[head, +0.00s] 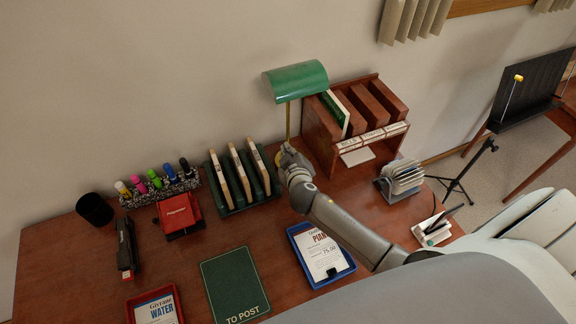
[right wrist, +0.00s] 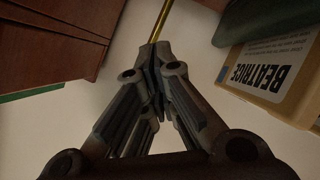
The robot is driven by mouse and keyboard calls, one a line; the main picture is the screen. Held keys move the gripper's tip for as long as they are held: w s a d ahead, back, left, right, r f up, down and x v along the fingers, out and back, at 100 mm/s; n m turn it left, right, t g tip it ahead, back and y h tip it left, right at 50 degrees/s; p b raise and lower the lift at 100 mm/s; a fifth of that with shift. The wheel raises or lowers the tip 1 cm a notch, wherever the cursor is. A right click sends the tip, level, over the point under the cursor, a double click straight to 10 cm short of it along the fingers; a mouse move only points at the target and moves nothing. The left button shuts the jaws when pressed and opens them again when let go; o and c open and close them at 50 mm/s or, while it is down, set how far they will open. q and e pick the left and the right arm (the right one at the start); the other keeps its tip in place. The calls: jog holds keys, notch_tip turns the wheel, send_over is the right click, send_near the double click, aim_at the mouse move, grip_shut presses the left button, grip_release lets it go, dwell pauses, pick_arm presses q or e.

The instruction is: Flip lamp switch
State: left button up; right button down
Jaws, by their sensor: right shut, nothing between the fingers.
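The desk lamp has a green shade (head: 295,82) on a thin brass stem (head: 288,118) at the back of the desk. Its base is hidden behind my right gripper (head: 284,152), and I cannot make out the switch. The right gripper is shut and empty, close to the lower stem. In the right wrist view, the closed fingertips (right wrist: 155,62) point at the brass stem (right wrist: 162,18); whether they touch it is unclear. I cannot tell whether the lamp is lit. My left gripper is not in view.
A wooden file rack (head: 315,125) stands right of the lamp, and a green rack of wooden-edged files (head: 232,212) to its left. A blue tray (head: 291,235) lies below my right arm. A metal sorter (head: 385,185) stands right. The wall is close behind.

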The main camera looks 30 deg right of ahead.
jog(key=f+b, duration=0.1)
jog(key=w+f+b, duration=0.1)
jog(key=f+b, duration=0.1)
jog(key=w+f+b, duration=0.1)
jog(key=f, duration=0.1)
jog(key=shift+d+f, duration=0.1)
jog(key=shift+f, duration=0.1)
jog(key=shift+w+f+b, duration=0.15)
jog(key=shift+b, duration=0.2)
dwell(0.7)
jog(key=shift+w+f+b, duration=0.2)
jog(key=shift+f+b, duration=0.2)
jog(key=shift+b, duration=0.05)
jog(key=shift+w+f+b, duration=0.1)
jog(key=shift+f+b, duration=0.25)
dwell(0.7)
jog(key=shift+r, duration=0.15)
jog(key=shift+s+r+p, duration=0.3)
jog(key=shift+r+p, duration=0.35)
jog(key=shift+p, duration=0.1)
